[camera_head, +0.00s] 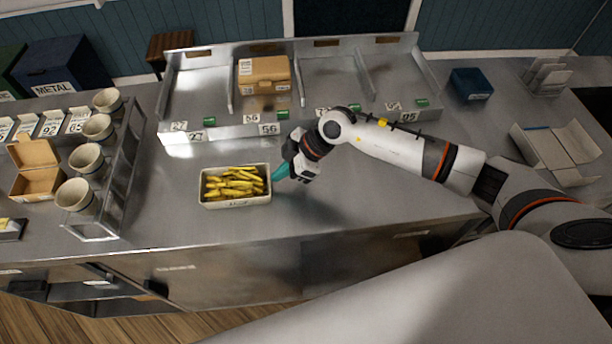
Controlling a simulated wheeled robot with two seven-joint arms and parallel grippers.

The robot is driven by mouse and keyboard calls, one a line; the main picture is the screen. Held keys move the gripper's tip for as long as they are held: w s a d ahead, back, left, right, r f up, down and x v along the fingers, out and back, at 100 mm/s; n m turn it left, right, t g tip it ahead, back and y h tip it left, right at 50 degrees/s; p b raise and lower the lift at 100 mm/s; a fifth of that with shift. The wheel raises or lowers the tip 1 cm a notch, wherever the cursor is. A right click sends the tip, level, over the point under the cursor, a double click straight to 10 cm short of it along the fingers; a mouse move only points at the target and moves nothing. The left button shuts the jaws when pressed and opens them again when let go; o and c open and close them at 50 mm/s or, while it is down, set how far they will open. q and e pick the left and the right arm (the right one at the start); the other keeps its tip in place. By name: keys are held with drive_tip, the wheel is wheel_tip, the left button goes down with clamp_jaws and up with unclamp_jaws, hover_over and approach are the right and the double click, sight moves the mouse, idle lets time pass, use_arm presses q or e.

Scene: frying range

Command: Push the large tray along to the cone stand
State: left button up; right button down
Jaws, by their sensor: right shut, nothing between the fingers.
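The large tray (236,203) is a pale rectangular tray filled with yellow fries (233,183). It sits on the steel counter in the middle left of the head view. The cone stand (118,170) is a metal rack with several pale cups, to the left of the tray with bare counter between them. My right gripper (280,173) is shut, with teal fingertips at the tray's right side. I cannot tell whether they touch the tray. My left gripper is not in view.
A divided steel shelf with numbered tags (215,131) stands behind the tray and holds a closed cardboard box (264,74). An open cardboard box (36,182) lies left of the cone stand. A blue box (471,84) and an open carton (556,153) are at the right.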

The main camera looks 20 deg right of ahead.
drive_tip(key=shift+w+a+p, duration=0.15)
drive_tip(key=shift+a+p, duration=0.05)
drive_tip(key=shift+a, duration=0.4)
drive_tip(key=shift+w+a+p, duration=0.15)
drive_tip(key=shift+a, duration=0.55)
drive_tip(key=shift+w+a+p, duration=0.25)
drive_tip(key=shift+a+p, duration=0.2)
drive_tip(key=shift+a, duration=0.65)
drive_tip(key=shift+w+a+p, duration=0.25)
drive_tip(key=shift+a+p, duration=0.15)
drive_tip(key=shift+a, duration=0.65)
drive_tip(key=shift+w+a, duration=0.15)
drive_tip(key=shift+a, duration=0.45)
drive_tip(key=shift+w+a, duration=0.15)
drive_tip(key=shift+a, duration=0.4)
